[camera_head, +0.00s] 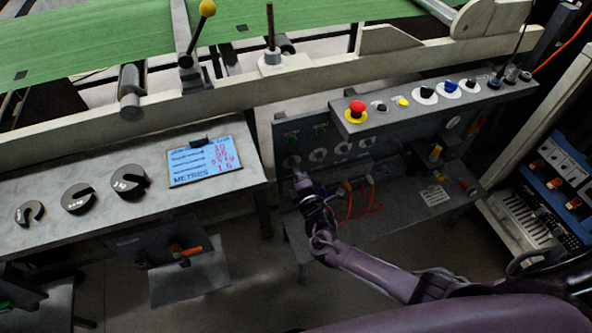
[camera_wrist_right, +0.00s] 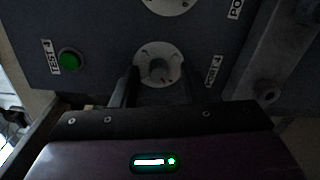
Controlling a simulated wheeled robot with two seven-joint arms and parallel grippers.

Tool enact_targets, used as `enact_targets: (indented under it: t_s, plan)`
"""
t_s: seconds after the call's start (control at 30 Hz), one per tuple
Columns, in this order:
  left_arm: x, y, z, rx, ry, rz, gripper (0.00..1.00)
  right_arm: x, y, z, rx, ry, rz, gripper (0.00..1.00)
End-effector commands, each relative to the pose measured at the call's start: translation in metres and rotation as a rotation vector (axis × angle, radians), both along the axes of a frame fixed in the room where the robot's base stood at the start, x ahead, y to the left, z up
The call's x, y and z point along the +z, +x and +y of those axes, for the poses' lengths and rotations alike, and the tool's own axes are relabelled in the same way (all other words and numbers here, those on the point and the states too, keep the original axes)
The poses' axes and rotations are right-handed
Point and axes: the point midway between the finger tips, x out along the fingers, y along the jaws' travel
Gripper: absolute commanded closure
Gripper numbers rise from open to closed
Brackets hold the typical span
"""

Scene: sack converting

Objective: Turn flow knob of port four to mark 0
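The flow knob of port four (camera_wrist_right: 158,70) is a small grey knob on a round white dial (camera_wrist_right: 160,62) with dark marks, beside a "PORT 4" label (camera_wrist_right: 213,71) in the right wrist view. My right gripper (camera_wrist_right: 160,88) is open, with one dark finger on each side of the knob and a gap visible on both sides. The mark the knob points to is too dim to read. In the head view my right gripper (camera_head: 299,174) is at the left part of the dark panel (camera_head: 330,133), just below a row of white dials. My left gripper is not in view.
A green button (camera_wrist_right: 69,61) labelled "TEST" is left of the knob; another white dial (camera_wrist_right: 170,4) is above. A ledge with a red emergency button (camera_head: 356,110) juts out above the panel. Red hoses (camera_head: 366,207) hang right of my gripper.

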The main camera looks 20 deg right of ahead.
Motion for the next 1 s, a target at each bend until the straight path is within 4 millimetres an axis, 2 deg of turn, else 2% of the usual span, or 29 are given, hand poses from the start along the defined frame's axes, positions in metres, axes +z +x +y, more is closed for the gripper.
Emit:
enact_targets:
  t_s: [0.17,0.27,0.37,0.5,0.7,1.0]
  plan:
    - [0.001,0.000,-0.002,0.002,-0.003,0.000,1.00,0.001,-0.001,0.000,0.000,0.001,-0.001,0.59]
    - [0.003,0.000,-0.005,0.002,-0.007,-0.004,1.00,0.001,-0.009,0.000,0.001,0.000,0.000,0.59]
    - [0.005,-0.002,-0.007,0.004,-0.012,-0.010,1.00,0.002,-0.026,-0.001,0.001,0.000,0.001,0.59]
    - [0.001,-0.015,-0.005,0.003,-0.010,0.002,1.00,0.002,-0.051,-0.002,0.001,0.000,0.001,0.59]
    - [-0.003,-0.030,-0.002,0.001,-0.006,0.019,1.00,0.003,-0.074,-0.003,0.000,-0.001,0.001,0.59]
    - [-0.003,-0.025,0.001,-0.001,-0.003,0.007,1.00,0.003,-0.078,-0.003,0.000,0.000,-0.001,0.59]
